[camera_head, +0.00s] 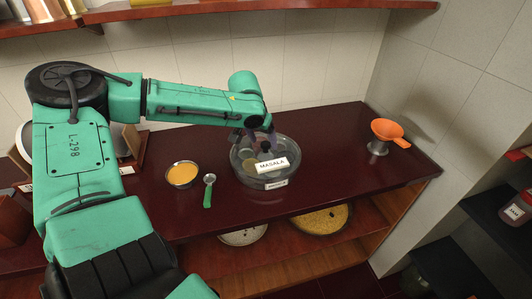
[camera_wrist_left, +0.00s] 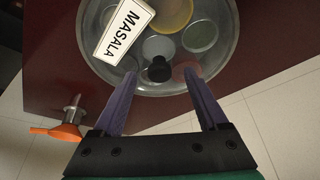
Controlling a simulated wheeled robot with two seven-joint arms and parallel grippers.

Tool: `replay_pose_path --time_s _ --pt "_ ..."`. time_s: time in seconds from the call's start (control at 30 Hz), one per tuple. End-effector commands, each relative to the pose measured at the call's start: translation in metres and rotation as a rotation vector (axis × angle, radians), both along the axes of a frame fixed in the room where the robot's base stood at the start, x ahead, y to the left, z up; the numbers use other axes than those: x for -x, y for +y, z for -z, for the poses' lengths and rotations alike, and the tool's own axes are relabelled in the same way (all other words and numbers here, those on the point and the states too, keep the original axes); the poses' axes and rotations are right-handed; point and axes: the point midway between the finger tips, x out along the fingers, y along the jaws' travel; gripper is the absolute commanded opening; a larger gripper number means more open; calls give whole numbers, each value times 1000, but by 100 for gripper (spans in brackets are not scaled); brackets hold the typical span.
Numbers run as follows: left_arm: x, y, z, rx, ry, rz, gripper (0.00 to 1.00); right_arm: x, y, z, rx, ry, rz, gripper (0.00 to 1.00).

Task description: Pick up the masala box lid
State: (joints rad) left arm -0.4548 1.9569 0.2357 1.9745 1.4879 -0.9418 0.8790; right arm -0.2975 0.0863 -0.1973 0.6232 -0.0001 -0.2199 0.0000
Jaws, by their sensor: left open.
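The round masala box (camera_head: 240,172) stands on the dark red counter, with a white MASALA label (camera_head: 272,166) across it. In the left wrist view, a see-through lid with a black knob (camera_wrist_left: 158,70) appears to cover the box (camera_wrist_left: 229,66), and small round cups show inside. My right gripper is not in view.
A bowl of yellow powder (camera_head: 182,174) and a green-handled spoon (camera_head: 208,192) lie left of the box. An orange funnel (camera_head: 388,131) stands on a small metal vessel at the right. A lower shelf holds a tray of yellow grains (camera_head: 320,219).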

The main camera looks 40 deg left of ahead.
Motion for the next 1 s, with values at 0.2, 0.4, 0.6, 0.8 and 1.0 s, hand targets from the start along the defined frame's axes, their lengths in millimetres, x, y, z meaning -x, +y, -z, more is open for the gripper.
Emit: replay_pose_path --time_s 0.2,0.4,0.6,0.8,1.0 --pt "-7 1 17 1 -1 0 76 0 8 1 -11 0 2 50" --pt "-7 1 17 1 -1 0 49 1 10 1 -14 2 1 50" --pt "-7 1 17 1 -1 0 0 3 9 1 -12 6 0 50" --pt "-7 1 16 1 -1 0 0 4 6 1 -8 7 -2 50" --pt "-7 1 16 1 -1 0 0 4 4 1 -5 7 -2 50"
